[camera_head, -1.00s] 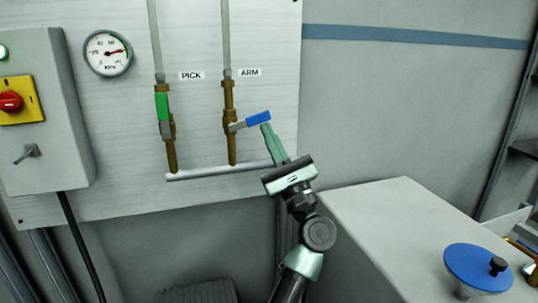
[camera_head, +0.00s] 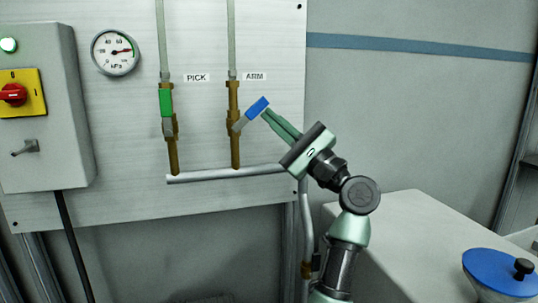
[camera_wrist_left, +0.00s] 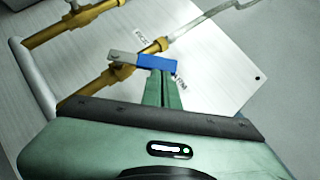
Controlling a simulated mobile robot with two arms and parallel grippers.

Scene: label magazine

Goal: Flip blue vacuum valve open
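The blue valve handle (camera_head: 258,107) is on the brass pipe (camera_head: 234,138) under the ARM label. Its lever tilts up and to the right, roughly halfway between level and upright. My left gripper (camera_head: 268,113) reaches in from the lower right. Its green fingers are together, with their tips against the underside of the blue handle near its outer end. In the left wrist view the blue handle (camera_wrist_left: 157,64) lies across the fingertips (camera_wrist_left: 162,74), and no wide gap shows between the fingers. My right gripper is not in view.
The green PICK valve handle (camera_head: 166,103) stands upright to the left. A gauge (camera_head: 115,52) and a grey control box (camera_head: 45,110) with a red switch are further left. A grey-topped cabinet (camera_head: 410,225) with a blue disc (camera_head: 500,272) is at the right.

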